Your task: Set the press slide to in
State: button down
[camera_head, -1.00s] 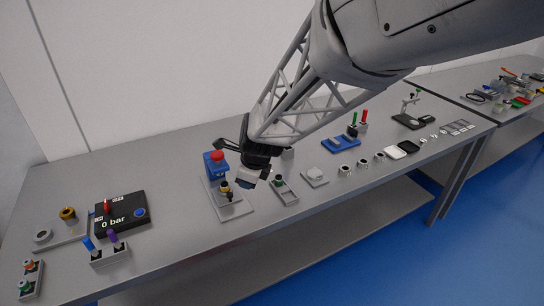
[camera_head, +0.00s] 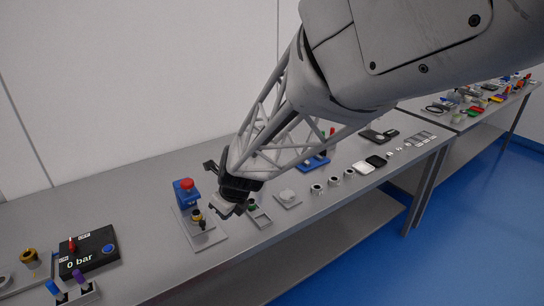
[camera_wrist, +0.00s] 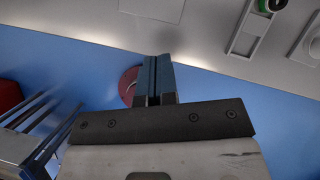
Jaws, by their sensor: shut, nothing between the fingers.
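A blue block with a red button (camera_head: 187,184) stands at the back of a flat grey base plate (camera_head: 207,238), with a brass and black knobbed part (camera_head: 199,218) in front of it. I cannot tell for sure which part is the press slide. Just right is a narrow grey slotted tray (camera_head: 262,220) with a green-ringed round part (camera_head: 252,205); the tray also shows in the wrist view (camera_wrist: 243,40). My gripper (camera_head: 228,210) is above the bench between the base plate and the tray. In the wrist view its fingers (camera_wrist: 158,62) are together and empty, over the bench's front edge.
A black gauge box reading 0 bar (camera_head: 88,250) stands at the left. Right of the tray are a grey square pad (camera_head: 288,199), several metal rings and a blue fixture (camera_head: 313,164). Blue floor (camera_head: 450,250) lies beyond the front edge.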

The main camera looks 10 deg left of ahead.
send_near(205, 231)
jog(key=d+f, duration=0.1)
jog(key=f, duration=0.1)
jog(key=s+d+f, duration=0.1)
jog(key=shift+d+f, duration=0.25)
jog(key=shift+f, duration=0.1)
jog(key=shift+w+a+f, duration=0.1)
jog(key=shift+w+a, duration=0.15)
jog(key=shift+a, duration=0.3)
jog(key=shift+w+a+f, duration=0.1)
jog(key=shift+w+a, duration=0.15)
jog(key=shift+a, duration=0.35)
jog(key=shift+w+a+r, duration=0.1)
jog(key=shift+w+a, duration=0.25)
jog(key=shift+a, duration=0.5)
jog(key=shift+w+a, duration=1.65)
